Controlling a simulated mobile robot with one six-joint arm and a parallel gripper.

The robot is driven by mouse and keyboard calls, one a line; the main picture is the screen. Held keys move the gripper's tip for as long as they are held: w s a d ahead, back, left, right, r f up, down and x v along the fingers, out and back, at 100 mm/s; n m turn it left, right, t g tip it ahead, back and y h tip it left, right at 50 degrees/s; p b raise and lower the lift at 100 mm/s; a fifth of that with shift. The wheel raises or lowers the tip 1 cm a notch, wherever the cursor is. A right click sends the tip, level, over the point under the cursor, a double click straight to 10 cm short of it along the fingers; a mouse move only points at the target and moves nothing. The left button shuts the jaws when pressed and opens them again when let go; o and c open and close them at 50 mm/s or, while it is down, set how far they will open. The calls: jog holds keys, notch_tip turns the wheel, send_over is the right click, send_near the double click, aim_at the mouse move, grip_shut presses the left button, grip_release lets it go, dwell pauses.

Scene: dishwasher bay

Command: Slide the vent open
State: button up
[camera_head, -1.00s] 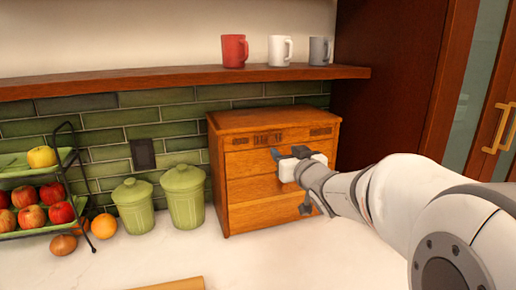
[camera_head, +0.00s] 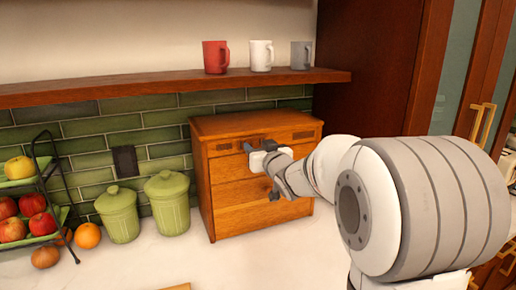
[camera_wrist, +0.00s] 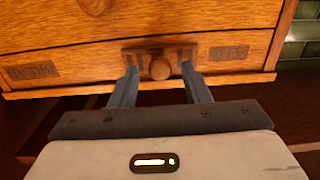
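A wooden box (camera_head: 250,195) with drawer-like front panels stands on the counter against the green tile wall. Near its top edge is a vent strip with dark slotted panels (camera_wrist: 33,71) at each side and a slotted middle plate (camera_wrist: 140,54) carrying a round wooden knob (camera_wrist: 160,68). My gripper (camera_head: 258,144) is at the upper front of the box in the head view and covers the middle of the strip. In the wrist view my gripper (camera_wrist: 159,74) is open, with one finger on each side of the knob and visible gaps between. Actual finger contact with the plate cannot be told.
Two green lidded canisters (camera_head: 167,202) stand left of the box. A fruit rack (camera_head: 35,205) is farther left, with an orange (camera_head: 87,235) beside it. A shelf (camera_head: 180,87) with several mugs runs above. The counter in front is mostly clear.

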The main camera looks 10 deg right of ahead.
grip_shut()
dwell(0.3)
jog(key=d, duration=0.3)
jog(key=w+d+p, duration=0.1)
jog(key=d, duration=0.2)
jog(key=d+p, duration=0.1)
jog(key=d, duration=0.1)
jog(key=shift+w+d, duration=0.4)
jog(key=shift+o, duration=0.4)
grip_release()
jog(key=shift+a, duration=0.1)
jog(key=shift+s, duration=0.15)
jog(key=s+d+b, duration=0.1)
jog(key=s, duration=0.6)
jog(key=shift+s+d, duration=0.25)
jog(key=shift+d, duration=0.05)
